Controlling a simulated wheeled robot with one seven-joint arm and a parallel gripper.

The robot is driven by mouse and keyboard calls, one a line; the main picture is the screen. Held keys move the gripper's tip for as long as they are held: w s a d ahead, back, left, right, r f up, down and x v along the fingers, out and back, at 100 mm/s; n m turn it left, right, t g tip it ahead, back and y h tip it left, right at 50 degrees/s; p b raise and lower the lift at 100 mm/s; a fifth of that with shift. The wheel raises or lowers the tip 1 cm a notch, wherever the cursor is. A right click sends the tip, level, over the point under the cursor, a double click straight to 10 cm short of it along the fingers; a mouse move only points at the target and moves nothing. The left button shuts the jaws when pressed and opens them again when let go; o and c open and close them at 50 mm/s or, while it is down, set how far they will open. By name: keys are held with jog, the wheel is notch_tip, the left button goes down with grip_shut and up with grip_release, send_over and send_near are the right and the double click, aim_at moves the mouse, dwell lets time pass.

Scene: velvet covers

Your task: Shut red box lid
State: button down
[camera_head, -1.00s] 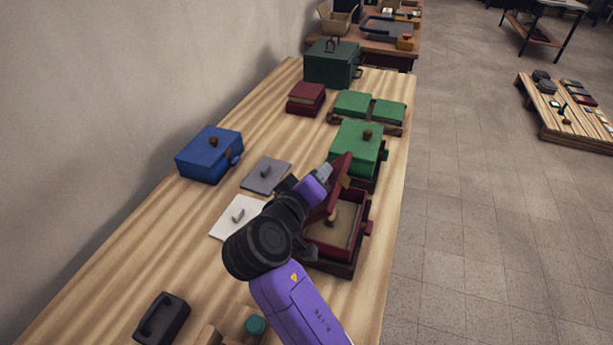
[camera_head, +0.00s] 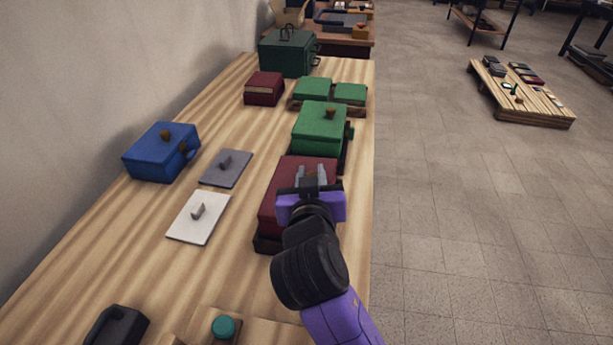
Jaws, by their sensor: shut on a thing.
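The red box (camera_head: 268,240) stands near the right side of the wooden table, in front of a green box. Its red lid (camera_head: 283,185) lies over the top and looks down and level; the inside is hidden. My gripper (camera_head: 312,174) is above the lid, at its middle and right. Its fingers are shut on the lid's small brown knob, which shows only partly between them. My purple and black wrist hides the right front of the box, so I cannot see whether the lid sits flush there.
A green box (camera_head: 320,128) with a knob stands just behind. A blue box (camera_head: 162,153), a grey plate (camera_head: 226,168) and a white plate (camera_head: 198,217) lie to the left. A teal button (camera_head: 223,327) is in front. The table's right edge is close to the red box.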

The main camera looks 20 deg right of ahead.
jog(key=shift+s+d+f, duration=0.15)
jog(key=shift+d+f, duration=0.1)
jog(key=shift+f, duration=0.4)
jog(key=c, duration=1.2)
grip_release()
jog(key=shift+a, duration=0.1)
jog(key=shift+s+a, duration=0.1)
jog(key=shift+s, duration=0.05)
jog(key=v, duration=0.7)
jog(key=shift+s+r, duration=0.2)
jog(key=shift+r, duration=0.1)
